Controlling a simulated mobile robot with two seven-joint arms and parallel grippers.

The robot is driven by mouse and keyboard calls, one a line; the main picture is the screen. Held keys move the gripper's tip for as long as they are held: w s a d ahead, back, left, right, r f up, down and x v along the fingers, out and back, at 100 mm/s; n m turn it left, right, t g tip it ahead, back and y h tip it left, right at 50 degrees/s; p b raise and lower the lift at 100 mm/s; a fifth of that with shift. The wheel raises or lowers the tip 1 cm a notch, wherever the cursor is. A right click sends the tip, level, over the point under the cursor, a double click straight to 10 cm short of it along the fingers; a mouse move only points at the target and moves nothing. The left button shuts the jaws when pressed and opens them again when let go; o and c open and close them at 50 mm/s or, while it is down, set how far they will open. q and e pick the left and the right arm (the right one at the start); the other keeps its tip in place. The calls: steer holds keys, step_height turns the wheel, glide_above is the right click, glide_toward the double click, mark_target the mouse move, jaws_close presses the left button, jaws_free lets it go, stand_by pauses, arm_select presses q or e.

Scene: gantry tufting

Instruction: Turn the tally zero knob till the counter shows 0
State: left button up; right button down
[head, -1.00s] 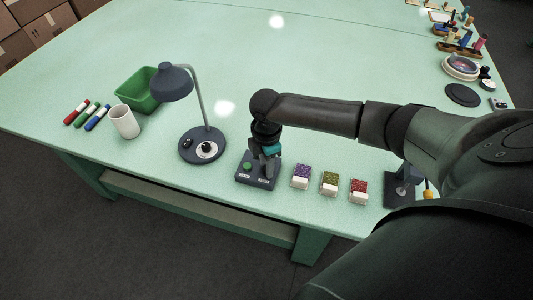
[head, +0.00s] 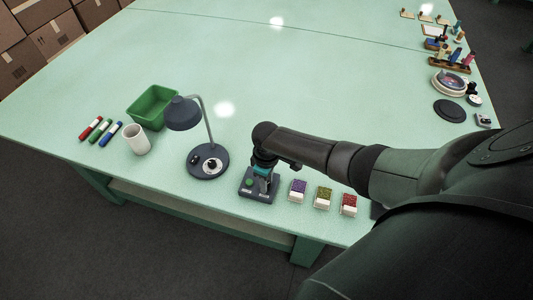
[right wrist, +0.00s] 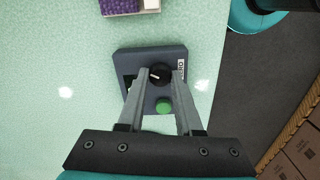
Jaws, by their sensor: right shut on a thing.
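The tally counter (head: 248,193) is a dark box near the table's front edge, with a green button (right wrist: 163,106) on its top. In the right wrist view the round black zero knob (right wrist: 160,74) with a white pointer mark sits between the fingertips. My right gripper (head: 262,184) points down at the box and is shut on this knob, as the right wrist view (right wrist: 160,77) also shows. A finger covers part of the dark window at the box's left side there, and I cannot read the count. My left gripper is not in view.
A desk lamp (head: 208,162) stands left of the counter. Small boxes with purple (head: 298,186), olive (head: 323,192) and red (head: 349,199) tops stand to the right. A white cup (head: 136,140), green bin (head: 153,107) and markers (head: 101,130) lie farther left. The table's middle is clear.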

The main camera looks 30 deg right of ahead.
steer(key=shift+m+p, duration=0.5)
steer(key=shift+m, duration=0.5)
steer(key=c, duration=0.6)
jaws_free()
steer(key=shift+r, duration=0.1)
step_height(320, 180, up, 15)
steer(key=p, duration=0.3)
steer(key=shift+p, duration=0.3)
